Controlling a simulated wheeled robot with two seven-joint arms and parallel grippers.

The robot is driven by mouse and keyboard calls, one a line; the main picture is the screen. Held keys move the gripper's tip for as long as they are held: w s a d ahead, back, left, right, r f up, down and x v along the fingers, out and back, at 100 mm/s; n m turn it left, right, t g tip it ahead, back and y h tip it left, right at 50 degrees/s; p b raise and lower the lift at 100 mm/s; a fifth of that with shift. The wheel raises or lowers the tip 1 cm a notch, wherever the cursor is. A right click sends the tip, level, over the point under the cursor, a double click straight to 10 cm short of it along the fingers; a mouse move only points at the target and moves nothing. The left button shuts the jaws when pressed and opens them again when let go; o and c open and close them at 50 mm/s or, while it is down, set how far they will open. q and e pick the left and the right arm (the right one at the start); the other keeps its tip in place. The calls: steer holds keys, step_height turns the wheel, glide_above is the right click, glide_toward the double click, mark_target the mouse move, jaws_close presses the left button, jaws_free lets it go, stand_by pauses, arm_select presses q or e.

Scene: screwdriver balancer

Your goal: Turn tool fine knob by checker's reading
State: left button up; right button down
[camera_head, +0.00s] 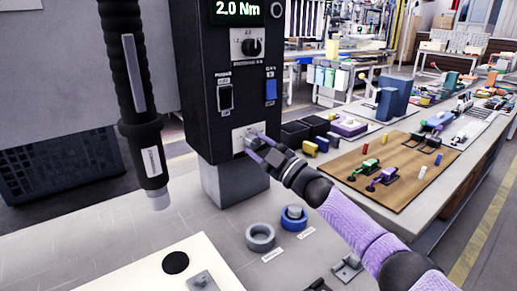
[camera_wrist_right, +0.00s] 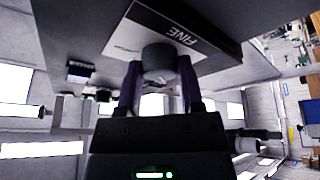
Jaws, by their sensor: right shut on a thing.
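A tall black control box (camera_head: 210,115) stands on a grey foot, with a lit display (camera_head: 237,9) reading "2.0 Nm". A dial (camera_head: 252,46) and two rocker switches sit below the display. Low on its face is a pale plate (camera_head: 237,134), whose label reads "FINE" in the right wrist view. My right gripper (camera_head: 252,145) is at this plate. In the right wrist view, its two fingers are shut on the round dark fine knob (camera_wrist_right: 159,59), one on each side. The knob's pointer mark cannot be made out. My left gripper is not in view.
A black ribbed tool (camera_head: 133,95) with a pale tip hangs left of the box. Below stand a grey ring (camera_head: 260,237) and a blue ring (camera_head: 293,219). A brown board (camera_head: 395,167) with small tools lies at right. Small bins sit right of the box.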

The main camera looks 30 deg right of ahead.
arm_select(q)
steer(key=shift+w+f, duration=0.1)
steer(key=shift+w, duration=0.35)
arm_select(e)
steer(key=shift+n+y, duration=0.4)
steer(key=shift+n, duration=0.4)
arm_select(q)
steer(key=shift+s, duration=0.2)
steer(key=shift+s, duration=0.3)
arm_select(e)
steer(key=shift+c, duration=1.2)
jaws_free()
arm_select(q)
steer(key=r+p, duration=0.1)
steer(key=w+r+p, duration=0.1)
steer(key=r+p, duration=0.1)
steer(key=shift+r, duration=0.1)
arm_select(e)
steer(key=v, duration=1)
steer(key=shift+r, duration=0.2)
steer(key=shift+d, duration=0.1)
